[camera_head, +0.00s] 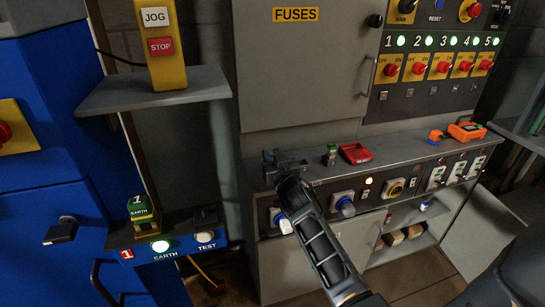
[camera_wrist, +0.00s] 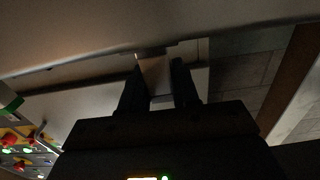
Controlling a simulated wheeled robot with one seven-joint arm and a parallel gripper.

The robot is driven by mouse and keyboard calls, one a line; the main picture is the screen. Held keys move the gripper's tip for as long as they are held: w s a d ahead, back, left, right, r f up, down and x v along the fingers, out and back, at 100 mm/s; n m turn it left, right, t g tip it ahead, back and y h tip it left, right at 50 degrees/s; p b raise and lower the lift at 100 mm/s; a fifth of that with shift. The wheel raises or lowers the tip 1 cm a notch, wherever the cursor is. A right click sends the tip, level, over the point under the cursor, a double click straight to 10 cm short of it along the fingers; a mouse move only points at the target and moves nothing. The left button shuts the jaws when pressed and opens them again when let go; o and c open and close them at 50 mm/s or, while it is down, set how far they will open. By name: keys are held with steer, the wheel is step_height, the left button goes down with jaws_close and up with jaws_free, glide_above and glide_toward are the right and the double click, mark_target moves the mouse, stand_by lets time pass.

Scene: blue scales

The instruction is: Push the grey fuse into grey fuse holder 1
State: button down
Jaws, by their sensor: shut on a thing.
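My gripper (camera_head: 280,165) is at the left end of the grey cabinet's ledge in the head view, below the FUSES door. In the wrist view its two dark fingers (camera_wrist: 158,85) are shut on a small greyish piece, which looks like the grey fuse (camera_wrist: 155,72). The far end of the piece meets or nearly meets a pale surface at the top of the wrist view. I cannot tell whether it touches. Grey fuse holder 1 cannot be made out in either view.
The ledge holds a small green-topped item (camera_head: 331,155), a red tray (camera_head: 355,153) and an orange tool (camera_head: 466,131). Knobs and switches line the front below. A yellow JOG/STOP box (camera_head: 160,45) stands on a shelf (camera_head: 155,93) at left.

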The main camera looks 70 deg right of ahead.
steer(key=shift+f+b, duration=0.6)
steer(key=c, duration=0.8)
jaws_free()
steer(key=shift+o, duration=0.2)
steer(key=shift+s+a, duration=0.1)
steer(key=shift+s+a+f, duration=0.15)
steer(key=shift+s+a, duration=0.1)
steer(key=shift+a, duration=0.05)
steer(key=b+v, duration=0.2)
steer(key=v, duration=0.3)
steer(key=shift+s+a, duration=0.3)
steer(key=shift+s+a+b, duration=0.3)
steer(key=shift+a, duration=0.1)
